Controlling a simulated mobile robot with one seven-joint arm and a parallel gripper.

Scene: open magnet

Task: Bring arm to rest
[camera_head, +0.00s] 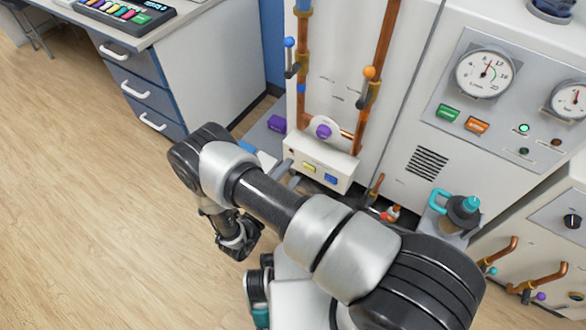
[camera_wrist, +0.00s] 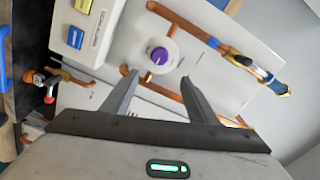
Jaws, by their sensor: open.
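My gripper (camera_wrist: 155,75) is open in the wrist view, with its two grey fingers apart and nothing between them. It faces a white panel with a round purple knob (camera_wrist: 159,56). The knob appears just beyond the fingertips, and I cannot tell the exact gap. In the head view the purple knob (camera_head: 323,130) is on the white unit between copper pipes. My arm (camera_head: 270,200) reaches from the lower right to a bent joint at upper left. It largely hides my gripper in that view.
A white box with yellow and blue buttons (camera_head: 331,179) sits below the knob. Copper pipes (camera_head: 382,55) with valves run up the unit. A teal-handled flask (camera_head: 462,210) stands at right. A drawer desk (camera_head: 150,90) is at upper left. The wooden floor (camera_head: 90,210) at left is clear.

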